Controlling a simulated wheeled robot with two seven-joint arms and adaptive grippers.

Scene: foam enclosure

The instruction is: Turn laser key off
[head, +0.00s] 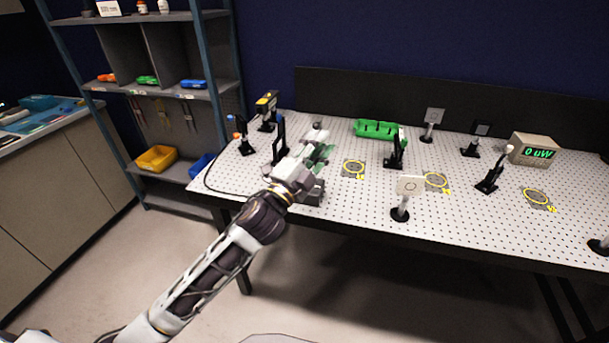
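My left arm reaches up from the bottom left, and my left gripper (318,156) is over the left front part of the perforated table (340,205). I cannot make out whether its fingers are open or shut. A grey box (313,193) at the table's front edge is partly hidden under and behind the gripper. I cannot make out a laser key; it may be hidden there. A black and yellow device (266,104), perhaps the laser, stands on a post at the back left. A meter (532,150) at the right reads 0 uW in green. My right gripper is out of view.
Several posts with optics stand on the table, including a white card (410,187) near the front edge. A green tray (376,130) lies at the back. Yellow ring marks (354,168) are on the surface. A shelf unit (165,90) stands left of the table.

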